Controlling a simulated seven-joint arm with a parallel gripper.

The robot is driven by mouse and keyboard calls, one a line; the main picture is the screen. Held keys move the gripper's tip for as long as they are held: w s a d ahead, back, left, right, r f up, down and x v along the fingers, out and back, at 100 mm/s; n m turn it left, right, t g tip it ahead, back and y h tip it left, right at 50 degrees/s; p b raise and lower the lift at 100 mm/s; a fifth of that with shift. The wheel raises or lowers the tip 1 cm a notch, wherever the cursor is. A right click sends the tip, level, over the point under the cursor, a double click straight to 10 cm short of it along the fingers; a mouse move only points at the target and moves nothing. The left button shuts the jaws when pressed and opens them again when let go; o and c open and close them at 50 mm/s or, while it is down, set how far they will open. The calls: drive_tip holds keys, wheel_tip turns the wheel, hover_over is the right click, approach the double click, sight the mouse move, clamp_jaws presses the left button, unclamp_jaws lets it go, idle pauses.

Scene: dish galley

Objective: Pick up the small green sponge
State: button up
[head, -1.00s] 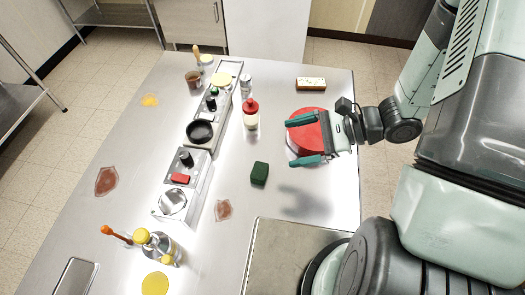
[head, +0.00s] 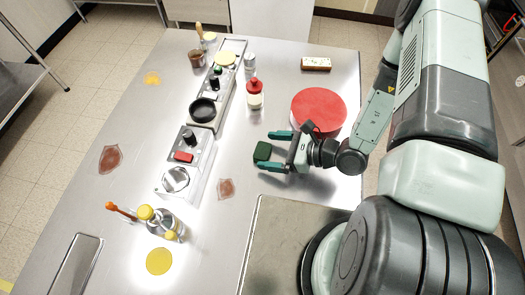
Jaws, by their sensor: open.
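The small green sponge (head: 262,151) is a dark green block on the steel table, right of the row of appliances. My gripper (head: 274,151) is open, with its two teal fingers pointing left. In the head view the sponge shows between the fingertips, at the mouth of the jaws. I cannot tell from this one view whether the fingers are level with the sponge or above it, or whether they touch it.
A red round object (head: 319,111) lies behind my gripper. A cream-topped block (head: 316,64) sits at the back.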

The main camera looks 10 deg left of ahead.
sight(263, 151)
drive_tip(key=x, duration=0.4)
drive_tip(key=shift+s+a, duration=0.1)
drive_tip(key=c, duration=1.1)
